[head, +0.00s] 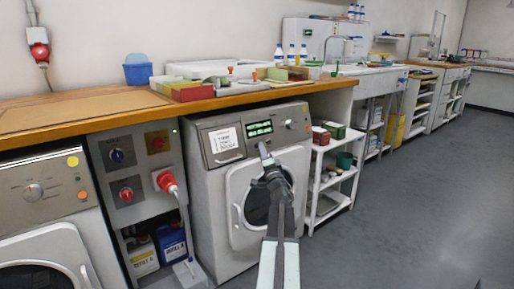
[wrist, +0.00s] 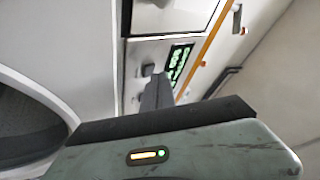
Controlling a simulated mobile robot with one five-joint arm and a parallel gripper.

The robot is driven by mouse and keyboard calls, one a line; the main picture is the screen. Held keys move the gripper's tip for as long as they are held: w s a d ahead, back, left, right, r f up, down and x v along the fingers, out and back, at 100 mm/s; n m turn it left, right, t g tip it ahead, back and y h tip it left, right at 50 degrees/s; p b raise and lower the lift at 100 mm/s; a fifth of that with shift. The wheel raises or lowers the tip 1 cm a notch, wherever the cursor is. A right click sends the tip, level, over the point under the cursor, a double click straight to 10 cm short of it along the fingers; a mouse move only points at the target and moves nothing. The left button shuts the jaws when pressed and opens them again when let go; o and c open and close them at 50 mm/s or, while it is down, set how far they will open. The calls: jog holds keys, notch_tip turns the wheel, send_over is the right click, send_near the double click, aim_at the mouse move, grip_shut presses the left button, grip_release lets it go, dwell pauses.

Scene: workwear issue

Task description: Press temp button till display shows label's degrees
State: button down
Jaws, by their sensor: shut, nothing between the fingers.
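The washing machine (head: 213,180) stands under the wooden counter, with a round door at its front. Its control panel has a white label (head: 224,139) with printed lines too small to read. To the right of it is a dark display (head: 259,128) with green characters that I cannot read; it also shows in the wrist view (wrist: 179,62). My gripper (head: 264,150) is shut and empty, its tip just below the display in the head view. In the wrist view the fingers (wrist: 157,92) point at the panel, near a small dark square (wrist: 149,69). I cannot tell whether they touch it.
A knob (head: 290,124) sits right of the display. A socket panel with a red plug (head: 166,182) and cable is to the left. A white shelf (head: 330,185) stands to the right. The grey floor (head: 410,220) at right is clear.

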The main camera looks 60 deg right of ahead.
jog(key=shift+w+d+f, duration=0.1)
jog(key=shift+w, duration=0.2)
dwell(0.5)
jog(key=shift+s+a+r, duration=0.15)
jog(key=shift+s, duration=0.2)
jog(key=shift+s+a+r, duration=0.1)
jog(key=shift+s, duration=0.25)
jog(key=shift+s, duration=0.1)
jog(key=s, duration=0.1)
jog(key=s+a+r+p, duration=0.1)
jog(key=s, duration=0.2)
jog(key=shift+s+a+r+p, duration=0.15)
jog(key=shift+a+r+p, duration=0.1)
jog(key=shift+p, duration=0.15)
dwell(1.3)
